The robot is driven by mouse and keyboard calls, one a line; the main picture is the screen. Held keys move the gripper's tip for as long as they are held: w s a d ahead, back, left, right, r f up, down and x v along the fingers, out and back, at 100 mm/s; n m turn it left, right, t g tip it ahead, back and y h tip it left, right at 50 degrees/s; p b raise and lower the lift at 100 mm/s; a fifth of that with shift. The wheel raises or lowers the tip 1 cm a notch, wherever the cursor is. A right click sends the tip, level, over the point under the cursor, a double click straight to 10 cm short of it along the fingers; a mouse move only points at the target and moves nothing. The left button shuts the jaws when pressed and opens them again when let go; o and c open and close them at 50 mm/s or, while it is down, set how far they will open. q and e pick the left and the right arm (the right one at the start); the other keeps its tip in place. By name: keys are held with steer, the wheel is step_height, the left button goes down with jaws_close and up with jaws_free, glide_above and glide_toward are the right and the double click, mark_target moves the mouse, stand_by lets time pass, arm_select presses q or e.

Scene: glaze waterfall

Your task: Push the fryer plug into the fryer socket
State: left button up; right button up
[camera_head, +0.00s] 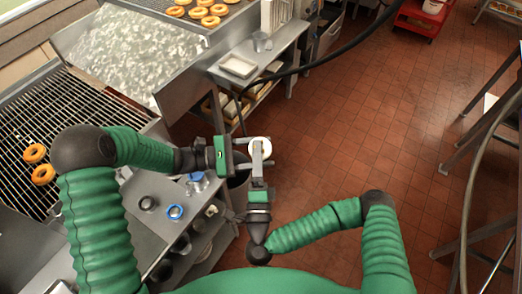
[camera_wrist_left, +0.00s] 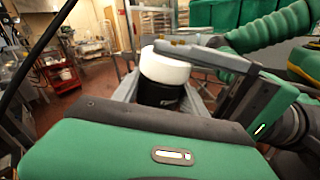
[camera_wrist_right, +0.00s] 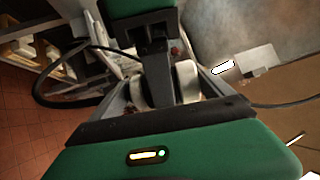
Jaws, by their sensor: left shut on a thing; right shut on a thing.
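A round piece with a white end (camera_head: 260,147) and a black body (camera_wrist_left: 158,94) sits between the fingers of both grippers; it looks like the fryer plug. My left gripper (camera_head: 240,155) reaches it from the left and is shut on it. My right gripper (camera_head: 261,165) reaches it from below in the head view and is also shut on it. The white part shows in the right wrist view (camera_wrist_right: 187,82), beside a dark finger. A black cable (camera_head: 300,70) runs from near the grippers to the upper right. I cannot make out the fryer socket.
A wire rack (camera_head: 60,115) with doughnuts is at left. A steel shelf unit (camera_head: 285,45) stands behind. Open tiled floor (camera_head: 370,130) lies to the right.

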arm_select(q)
steer(key=c, duration=0.5)
steer(key=shift+a, duration=0.1)
arm_select(e)
steer(key=o, duration=1.8)
steer(key=shift+a, duration=0.1)
